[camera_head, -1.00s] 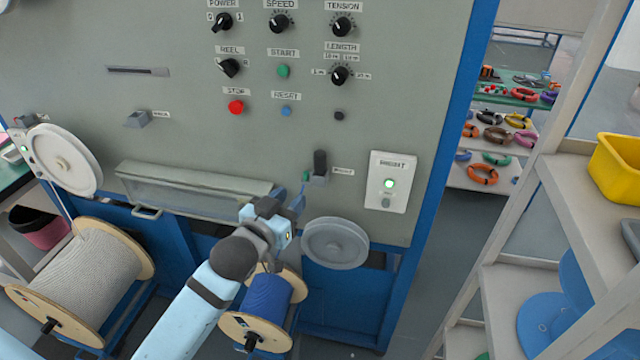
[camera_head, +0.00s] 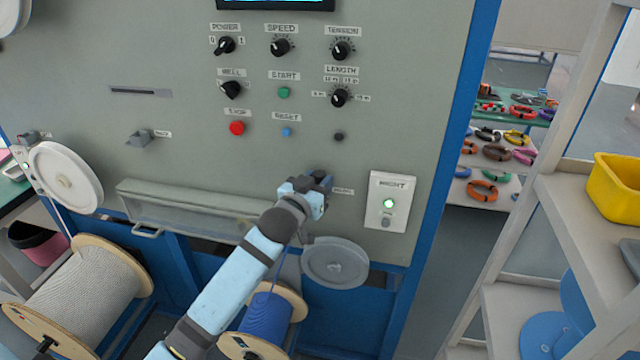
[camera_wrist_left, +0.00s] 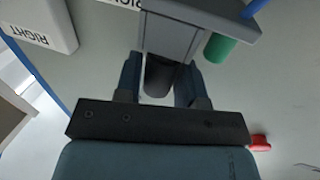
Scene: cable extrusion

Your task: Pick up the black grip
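The black grip (camera_wrist_left: 160,76) shows in the left wrist view as a dark rounded piece below a grey bracket (camera_wrist_left: 190,30) with a green part (camera_wrist_left: 219,47) beside it. My left gripper (camera_wrist_left: 159,82) has its two fingers on either side of the grip. They look open, with narrow gaps beside it. In the head view my left gripper (camera_head: 318,184) is at the machine panel, left of the white RIGHT box (camera_head: 388,202), and hides most of the bracket and the grip. My right gripper is not in view.
The grey panel (camera_head: 200,60) carries knobs and buttons above. A grey disc (camera_head: 336,262) sits just below my gripper, and a blue cable spool (camera_head: 266,318) stands under my arm. A shelf with a yellow bin (camera_head: 615,188) is at right.

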